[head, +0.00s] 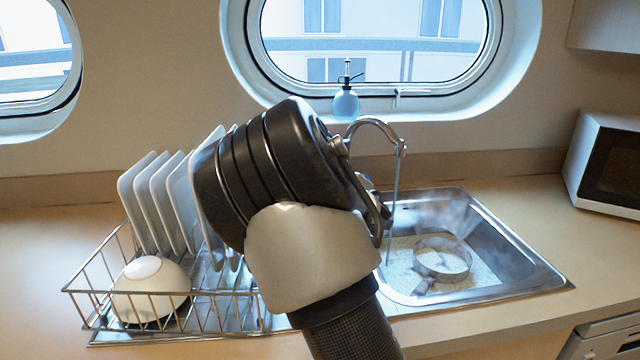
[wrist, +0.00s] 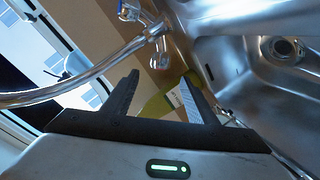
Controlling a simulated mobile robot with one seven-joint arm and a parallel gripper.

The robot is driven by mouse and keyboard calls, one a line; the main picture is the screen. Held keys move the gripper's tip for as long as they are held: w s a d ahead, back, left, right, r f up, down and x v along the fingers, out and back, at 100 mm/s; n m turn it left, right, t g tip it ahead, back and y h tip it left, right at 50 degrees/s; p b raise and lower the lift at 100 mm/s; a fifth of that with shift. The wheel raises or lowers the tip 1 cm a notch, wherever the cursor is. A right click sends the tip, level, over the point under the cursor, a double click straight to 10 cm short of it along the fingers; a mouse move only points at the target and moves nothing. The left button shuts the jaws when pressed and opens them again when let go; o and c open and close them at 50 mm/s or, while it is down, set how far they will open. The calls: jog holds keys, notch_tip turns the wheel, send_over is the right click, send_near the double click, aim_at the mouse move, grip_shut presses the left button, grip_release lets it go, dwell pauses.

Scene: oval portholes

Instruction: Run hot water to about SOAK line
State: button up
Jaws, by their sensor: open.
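The steel sink (head: 510,255) is at the right in the head view, with faint steam over it. A round metal-rimmed item (head: 442,258) sits in pale, speckled contents in the basin. The curved faucet (head: 378,122) arches over the sink, and a thin vertical streak hangs below its end. In the wrist view, the spout (wrist: 75,92) crosses the left side and a blue-marked tap fitting (wrist: 130,11) shows at the top. My gripper (wrist: 160,75) is open and empty, its fingers pointing towards the tap fittings. My arm hides the faucet base in the head view. No SOAK line is readable.
A wire dish rack (head: 100,275) with several white plates (head: 150,200) and a bowl (head: 150,295) stands left of my arm. A blue pump bottle (head: 346,104) is on the window sill. A microwave (head: 605,165) is at the far right. The counter between sink and microwave is clear.

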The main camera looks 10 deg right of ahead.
jog(key=b+x, duration=0.1)
jog(key=x, duration=1.4)
jog(key=shift+f, duration=0.15)
jog(key=shift+c, duration=0.5)
jog(key=c, duration=1)
jog(key=shift+o, duration=0.2)
jog(key=p, duration=0.3)
jog(key=shift+r+y, duration=0.3)
jog(key=shift+r, duration=0.1)
jog(key=shift+a+f+n+g+p, duration=0.15)
jog(key=shift+n+g+p, duration=0.4)
jog(key=shift+p, duration=0.6)
jog(key=shift+f+y, duration=0.3)
jog(key=shift+f, duration=0.1)
